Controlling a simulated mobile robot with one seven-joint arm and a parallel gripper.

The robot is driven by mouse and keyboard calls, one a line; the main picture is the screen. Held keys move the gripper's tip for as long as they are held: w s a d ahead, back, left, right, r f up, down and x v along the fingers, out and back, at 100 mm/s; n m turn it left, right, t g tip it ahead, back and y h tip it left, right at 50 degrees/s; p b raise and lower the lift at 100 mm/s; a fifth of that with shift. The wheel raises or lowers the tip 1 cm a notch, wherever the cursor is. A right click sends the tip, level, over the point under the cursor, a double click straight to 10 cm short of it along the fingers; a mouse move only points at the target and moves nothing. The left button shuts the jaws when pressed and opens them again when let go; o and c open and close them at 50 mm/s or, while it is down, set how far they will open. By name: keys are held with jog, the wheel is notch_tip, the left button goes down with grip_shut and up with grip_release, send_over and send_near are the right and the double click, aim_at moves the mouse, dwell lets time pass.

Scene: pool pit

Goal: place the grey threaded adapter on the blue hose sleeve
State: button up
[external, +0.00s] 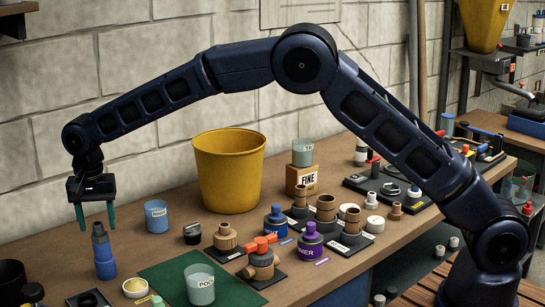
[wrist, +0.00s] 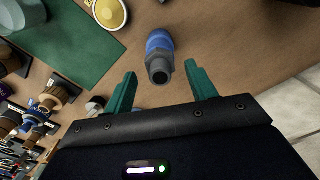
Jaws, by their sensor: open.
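The blue hose sleeve (external: 105,267) stands upright at the left of the bench. The grey threaded adapter (external: 100,236) sits on top of it, looking upright and in line with it. My gripper (external: 96,229) points down over the pair, with its green fingers open and apart. In the wrist view the grey adapter (wrist: 160,68) lies between the fingertips of my gripper (wrist: 160,74), with gaps at both sides. The blue sleeve (wrist: 159,42) extends beyond it. How deep the adapter sits on the sleeve is hidden.
A blue cup (external: 156,217) stands right of the sleeve, with a yellow bucket (external: 229,175) behind. A green mat (external: 180,272) holds a clear cup (external: 200,288). A small dish with yellow contents (external: 135,287) stands near the sleeve. Several fittings crowd the bench to the right.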

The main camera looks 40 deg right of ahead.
aim_at(97, 223)
notch_tip(97, 223, up, 10)
jog(key=s+d+r+n+t, duration=0.1)
jog(key=d+r, duration=0.5)
jog(key=d, duration=0.4)
jog(key=s+d+r, duration=0.1)
jog(key=d+r, duration=0.6)
jog(key=d, duration=0.3)
jog(key=s+d+r+n+t+y, duration=0.1)
jog(key=s+d+r, duration=0.3)
jog(key=d, duration=0.5)
jog(key=s+d+r+n, duration=0.1)
jog(key=s+d+r, duration=0.1)
jog(key=s+d, duration=0.5)
jog(key=s+d+n+t, duration=0.1)
jog(key=s+d, duration=1.5)
jog(key=s+d+f, duration=0.2)
jog(key=s, duration=0.2)
jog(key=s+d+f+n+t, duration=0.1)
jog(key=s+d+f, duration=0.1)
jog(key=s, duration=0.3)
jog(key=s+d+f+n+h, duration=0.1)
jog(key=s+d+f, duration=0.1)
jog(key=s+f, duration=0.2)
jog(key=shift+s+f+t, duration=0.25)
jog(key=shift+s+t, duration=0.05)
jog(key=shift+s, duration=0.35)
